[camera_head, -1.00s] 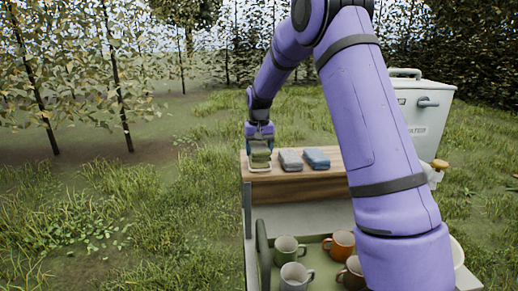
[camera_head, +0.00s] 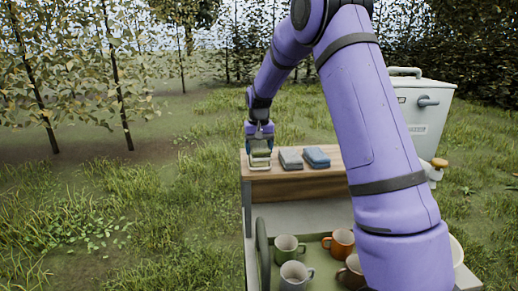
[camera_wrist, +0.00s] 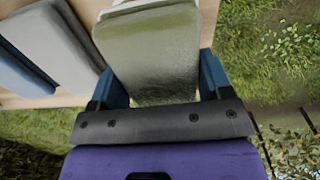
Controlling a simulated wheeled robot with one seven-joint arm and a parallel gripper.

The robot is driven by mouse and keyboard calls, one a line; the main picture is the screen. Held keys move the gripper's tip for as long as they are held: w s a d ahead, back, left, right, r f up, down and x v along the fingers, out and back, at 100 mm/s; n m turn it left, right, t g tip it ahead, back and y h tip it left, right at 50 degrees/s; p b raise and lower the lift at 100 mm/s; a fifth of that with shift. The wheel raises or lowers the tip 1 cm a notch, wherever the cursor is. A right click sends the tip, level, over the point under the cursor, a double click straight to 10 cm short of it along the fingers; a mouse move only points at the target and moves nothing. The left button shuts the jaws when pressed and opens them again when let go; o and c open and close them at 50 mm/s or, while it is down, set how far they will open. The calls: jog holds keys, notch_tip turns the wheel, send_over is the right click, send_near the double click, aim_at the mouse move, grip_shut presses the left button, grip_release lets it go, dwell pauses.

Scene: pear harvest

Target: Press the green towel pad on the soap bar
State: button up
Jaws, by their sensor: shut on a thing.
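The green towel pad (camera_wrist: 155,62) is between the two blue fingers of my gripper (camera_wrist: 158,82) in the wrist view, and the gripper is shut on it. In the head view the pad (camera_head: 260,151) shows under my gripper (camera_head: 260,142) at the left end of the wooden board. A pale edge (camera_wrist: 137,6) shows beyond the pad's far end in the wrist view; I cannot tell whether it is the soap bar. The pad and gripper hide what lies beneath, so contact with the soap cannot be told.
A grey folded pad (camera_head: 291,160) and a blue folded pad (camera_head: 316,157) lie to the right on the wooden board (camera_head: 300,186). Several mugs (camera_head: 286,248) stand on a lower tray. A pale lidded bin (camera_head: 424,110) is behind my arm. Grass lies left of the board.

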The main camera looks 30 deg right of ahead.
aim_at(259, 145)
dwell(0.3)
jog(key=shift+r, duration=3.45)
